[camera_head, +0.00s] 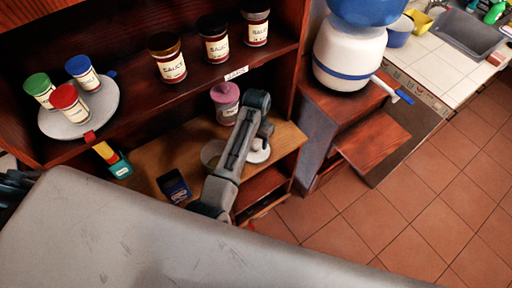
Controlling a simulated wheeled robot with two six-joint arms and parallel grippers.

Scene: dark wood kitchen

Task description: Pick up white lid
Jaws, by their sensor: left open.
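A white round lid (258,155) lies on the light wood lower shelf, right of the middle of the view. My left arm rises from the bottom centre and bends down at its far end. My left gripper (260,144) is directly over the lid and covers part of it. The fingers are small and dark here; they look open, and I cannot tell whether they touch the lid. My right gripper is not in view.
A jar with a pink top (226,100) stands behind my arm. A clear round item (211,152) and a dark blue box (174,186) are left of it. Sauce jars (215,42) line the upper shelf. A white-and-blue dispenser (348,55) stands right. A grey surface (120,235) fills the front.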

